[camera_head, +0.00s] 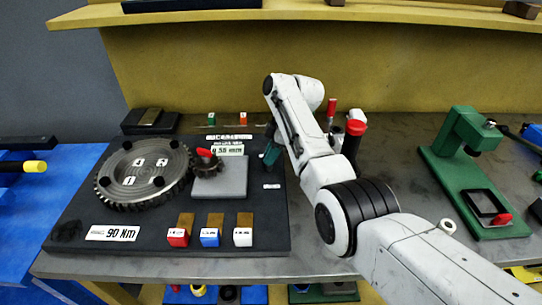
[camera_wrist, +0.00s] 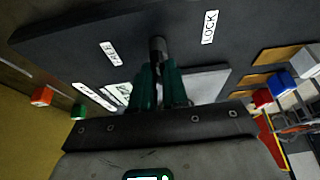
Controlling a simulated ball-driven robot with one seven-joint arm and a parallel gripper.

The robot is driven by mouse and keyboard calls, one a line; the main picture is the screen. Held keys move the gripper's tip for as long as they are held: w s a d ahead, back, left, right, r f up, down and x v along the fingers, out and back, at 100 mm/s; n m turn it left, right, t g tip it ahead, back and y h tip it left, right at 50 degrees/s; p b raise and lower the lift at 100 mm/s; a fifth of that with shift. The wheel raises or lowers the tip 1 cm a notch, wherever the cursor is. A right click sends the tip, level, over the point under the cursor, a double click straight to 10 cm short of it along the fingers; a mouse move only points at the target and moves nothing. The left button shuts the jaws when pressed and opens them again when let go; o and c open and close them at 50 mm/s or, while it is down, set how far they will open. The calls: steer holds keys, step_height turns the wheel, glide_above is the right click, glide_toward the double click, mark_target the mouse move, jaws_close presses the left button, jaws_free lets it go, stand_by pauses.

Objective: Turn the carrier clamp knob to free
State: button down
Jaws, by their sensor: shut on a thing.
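My gripper (camera_head: 271,153) is at the right edge of the dark base plate (camera_head: 262,222), beside the grey block. In the wrist view its green fingers (camera_wrist: 156,88) are shut on the dark carrier clamp knob (camera_wrist: 157,48), whose end shows between and beyond the fingertips. A white LOCK label (camera_wrist: 210,27) is right of the knob, and a smaller white label (camera_wrist: 110,53), too blurred to read surely, is left of it. The knob is hidden by the gripper in the head view. The toothed gear wheel (camera_head: 140,172) sits on the plate's left side.
A small pinion with a red piece (camera_head: 204,157) meshes close to the wheel by the grey block (camera_head: 222,182). Red, blue and white blocks (camera_head: 210,237) line the plate's front. Red-topped posts (camera_head: 355,128) stand behind my arm. A green press (camera_head: 470,165) stands right.

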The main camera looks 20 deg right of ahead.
steer(key=c, duration=1.1)
jaws_free()
steer(key=shift+c, duration=0.2)
steer(key=v, duration=1)
steer(key=shift+d+r+b, duration=0.15)
steer(key=shift+r+b, duration=0.2)
steer(key=shift+b, duration=0.05)
